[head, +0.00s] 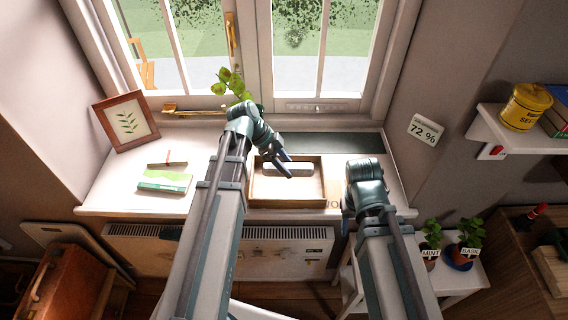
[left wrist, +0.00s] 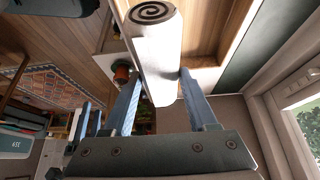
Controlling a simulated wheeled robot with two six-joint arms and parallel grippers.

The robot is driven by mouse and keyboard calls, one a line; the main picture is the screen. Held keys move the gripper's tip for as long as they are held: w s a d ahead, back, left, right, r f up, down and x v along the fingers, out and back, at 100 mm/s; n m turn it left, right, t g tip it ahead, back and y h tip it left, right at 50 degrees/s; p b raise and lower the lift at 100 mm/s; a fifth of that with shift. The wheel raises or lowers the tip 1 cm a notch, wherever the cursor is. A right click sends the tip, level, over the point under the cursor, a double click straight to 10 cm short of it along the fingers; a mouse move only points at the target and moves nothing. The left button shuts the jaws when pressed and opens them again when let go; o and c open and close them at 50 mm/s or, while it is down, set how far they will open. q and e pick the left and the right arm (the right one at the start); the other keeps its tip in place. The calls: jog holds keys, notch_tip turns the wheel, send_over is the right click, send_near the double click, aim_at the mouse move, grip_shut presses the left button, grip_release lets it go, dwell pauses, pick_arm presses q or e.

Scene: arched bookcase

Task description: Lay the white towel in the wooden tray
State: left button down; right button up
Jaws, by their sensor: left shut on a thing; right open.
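The white towel (left wrist: 155,55) is rolled up, its spiral end showing in the left wrist view. In the head view the towel (head: 302,168) shows as a pale strip over the back part of the wooden tray (head: 288,204). My left gripper (head: 286,167) is shut on the towel, with one finger on each side of the roll. I cannot tell whether the towel touches the tray floor. The tray also shows in the left wrist view (left wrist: 236,30), behind the towel. My right gripper (head: 348,217) is open, right of the tray by the sill's front edge; its fingers are mostly hidden.
The tray stands on the white windowsill (head: 105,193). A green book (head: 165,181) and a framed leaf picture (head: 126,121) are at the left. A plant (head: 232,83) stands behind my left arm. A sign (head: 425,130) hangs on the right wall. Potted herbs (head: 467,250) stand lower right.

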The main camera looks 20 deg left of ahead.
aim_at(267, 165)
pick_arm(q)
jog(key=shift+f+b, duration=2.5)
jog(key=shift+f, duration=0.2)
jog(key=shift+f+b, duration=2.8)
jog(key=shift+b, duration=0.05)
jog(key=shift+c, duration=0.6)
grip_release()
jog(key=p+v, duration=1)
jog(key=v, duration=0.2)
jog(key=shift+r+p, duration=0.2)
jog(key=shift+p, duration=0.2)
jog(key=shift+p+v, duration=0.65)
jog(key=shift+v, duration=0.15)
jog(key=shift+f, duration=0.1)
